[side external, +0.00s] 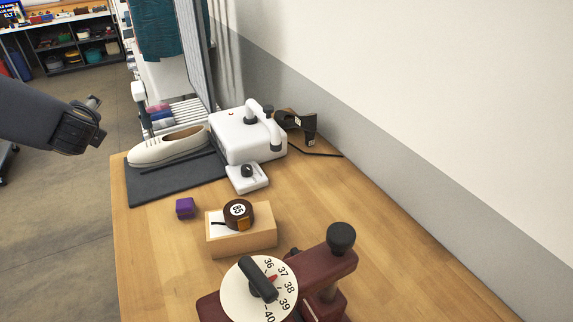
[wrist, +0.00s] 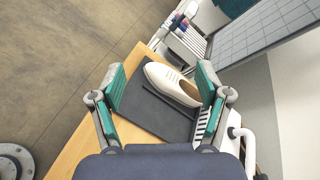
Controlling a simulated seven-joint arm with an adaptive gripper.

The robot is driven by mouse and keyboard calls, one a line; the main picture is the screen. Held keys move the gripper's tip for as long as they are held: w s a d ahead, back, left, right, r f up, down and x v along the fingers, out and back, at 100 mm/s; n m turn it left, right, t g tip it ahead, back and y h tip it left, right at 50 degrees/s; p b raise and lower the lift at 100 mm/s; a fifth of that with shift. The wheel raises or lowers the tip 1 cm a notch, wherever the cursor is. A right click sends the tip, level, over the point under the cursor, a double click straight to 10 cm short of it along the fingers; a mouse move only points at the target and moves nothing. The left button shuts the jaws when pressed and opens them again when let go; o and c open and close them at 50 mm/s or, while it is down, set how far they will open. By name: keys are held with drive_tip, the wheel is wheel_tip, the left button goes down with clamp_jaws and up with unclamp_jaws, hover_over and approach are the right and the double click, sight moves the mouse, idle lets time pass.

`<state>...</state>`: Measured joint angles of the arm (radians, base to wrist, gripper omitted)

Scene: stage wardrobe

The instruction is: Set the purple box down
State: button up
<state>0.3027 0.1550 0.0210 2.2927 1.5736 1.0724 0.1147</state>
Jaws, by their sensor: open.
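The small purple box (side external: 185,208) rests on the wooden table near its left edge, in front of the dark mat and left of a wooden block. It does not show in the wrist view. My gripper (side external: 93,102) is at the left of the side view, raised and off to the left of the table, well apart from the box. In the wrist view my gripper (wrist: 161,82) has its two teal-padded fingers spread wide with nothing between them. Beyond them lie the cream shoe and the mat.
The cream shoe (side external: 168,146) lies on the dark mat (side external: 150,188), beside a white machine (side external: 236,140). A tape measure (side external: 238,214) sits on the wooden block (side external: 255,241). A dark red device with a numbered dial (side external: 258,292) stands in front. A wall bounds the right.

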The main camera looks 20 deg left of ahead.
sight(184, 211)
drive_tip(key=w+d+f+m+t+h, duration=0.2)
drive_tip(key=w+d+f+m+t, duration=0.1)
drive_tip(key=w+d+f+m, duration=0.45)
drive_tip(key=s+d+f+m, duration=0.1)
drive_tip(key=d+f, duration=0.1)
drive_tip(key=f, duration=0.3)
drive_tip(key=s+d+f+m+h, duration=0.1)
drive_tip(key=d+f+m, duration=0.1)
drive_tip(key=f, duration=0.3)
drive_tip(key=s+d+f+m+h, duration=0.1)
drive_tip(key=d+f, duration=0.2)
drive_tip(key=f, duration=0.2)
drive_tip(key=shift+d+f+m, duration=0.15)
drive_tip(key=shift+m, duration=0.1)
wheel_tip(184, 211, down, 3)
drive_tip(key=shift+f, duration=0.1)
drive_tip(key=shift+w+a+f+t, duration=0.15)
drive_tip(key=shift+w+a+f, duration=0.15)
drive_tip(key=shift+w, duration=0.15)
drive_tip(key=shift+w+a+f+t, duration=0.15)
drive_tip(key=shift+w+a+f, duration=0.1)
drive_tip(key=shift+w, duration=0.2)
drive_tip(key=shift+w+a+f, duration=0.1)
drive_tip(key=shift+w+a, duration=0.1)
drive_tip(key=shift+w, duration=0.1)
drive_tip(key=c, duration=1.3)
